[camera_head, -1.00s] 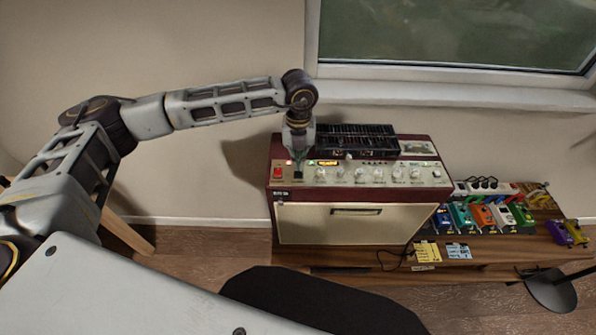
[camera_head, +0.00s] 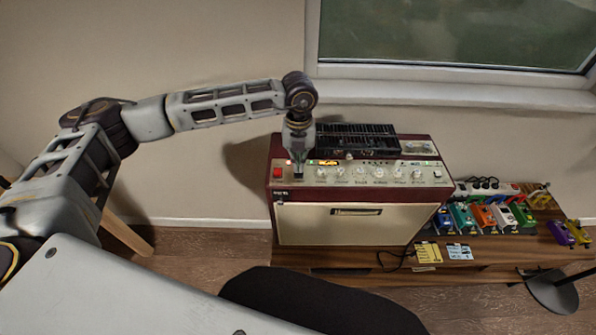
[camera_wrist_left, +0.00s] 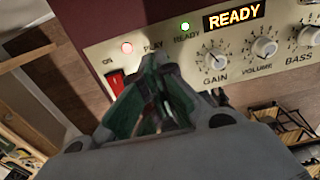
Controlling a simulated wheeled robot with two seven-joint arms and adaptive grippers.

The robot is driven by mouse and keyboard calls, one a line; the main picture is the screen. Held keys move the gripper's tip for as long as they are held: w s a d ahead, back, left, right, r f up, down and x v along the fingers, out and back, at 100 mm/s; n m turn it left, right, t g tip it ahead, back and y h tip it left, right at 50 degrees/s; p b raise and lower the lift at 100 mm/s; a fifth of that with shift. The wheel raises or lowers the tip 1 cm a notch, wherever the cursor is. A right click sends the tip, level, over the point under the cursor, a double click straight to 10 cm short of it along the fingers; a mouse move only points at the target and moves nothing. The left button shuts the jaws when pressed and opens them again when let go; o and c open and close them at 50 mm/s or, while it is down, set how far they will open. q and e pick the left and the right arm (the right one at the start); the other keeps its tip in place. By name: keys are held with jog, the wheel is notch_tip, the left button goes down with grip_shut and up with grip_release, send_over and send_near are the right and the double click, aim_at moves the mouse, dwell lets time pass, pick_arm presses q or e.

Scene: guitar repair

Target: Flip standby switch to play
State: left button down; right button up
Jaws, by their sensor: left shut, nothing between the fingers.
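The amplifier (camera_head: 355,228) is dark red with a cream front and a knob panel on its upper face. In the left wrist view, its panel (camera_wrist_left: 93,54) has a red rocker switch (camera_wrist_left: 115,82) under "ON" and a "PLAY" label (camera_wrist_left: 153,46) beside it. The standby switch is hidden behind my fingers below "PLAY". My left gripper (camera_head: 298,175) points down at the panel's left end, right of the red switch. Its green-padded fingers (camera_wrist_left: 153,76) are shut and empty; I cannot tell whether they touch the switch. My right gripper is not in view.
A red lamp (camera_wrist_left: 126,47) and green lamp (camera_wrist_left: 185,27) are lit, and a display (camera_wrist_left: 234,16) reads "READY". The gain knob (camera_wrist_left: 216,61) is close right of my fingers. A black rack (camera_head: 355,138) sits on the amplifier. Coloured pedals (camera_head: 483,217) stand to its right.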

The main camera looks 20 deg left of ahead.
pick_arm(q)
jog(key=shift+f+b, duration=0.55)
jog(key=shift+f, duration=0.2)
dwell(0.8)
jog(key=shift+r, duration=0.1)
jog(key=shift+r+p, duration=1.3)
jog(key=shift+r, duration=2.15)
jog(key=shift+s+f, duration=0.1)
jog(key=shift+s, duration=0.05)
